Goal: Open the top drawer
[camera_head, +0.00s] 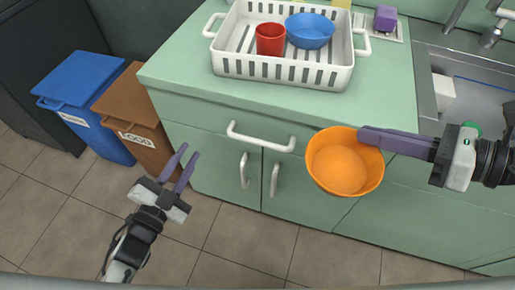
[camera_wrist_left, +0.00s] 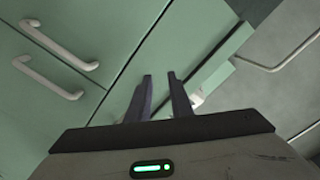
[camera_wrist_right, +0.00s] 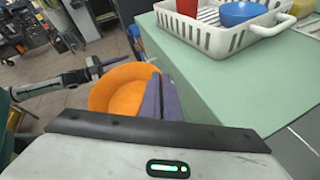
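The top drawer (camera_head: 205,138) is a green front panel under the countertop, and it looks shut. Its white bar handle (camera_head: 262,137) runs across the front. My left gripper (camera_head: 188,152) is open and empty, to the left of the handle and apart from it. Its two fingers (camera_wrist_left: 160,76) stand a little apart in the left wrist view. My right gripper (camera_head: 364,137) is shut on the rim of an orange bowl (camera_head: 340,168), held in front of the cabinet to the right of the handle. The bowl also shows in the right wrist view (camera_wrist_right: 112,92).
Two upright door handles (camera_head: 244,170) sit below the drawer. A white basket (camera_head: 285,72) with a red cup (camera_head: 270,39) and a blue bowl (camera_head: 310,30) stands on the counter. Blue (camera_head: 84,78) and brown (camera_head: 130,110) bins stand left. The floor in front is clear.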

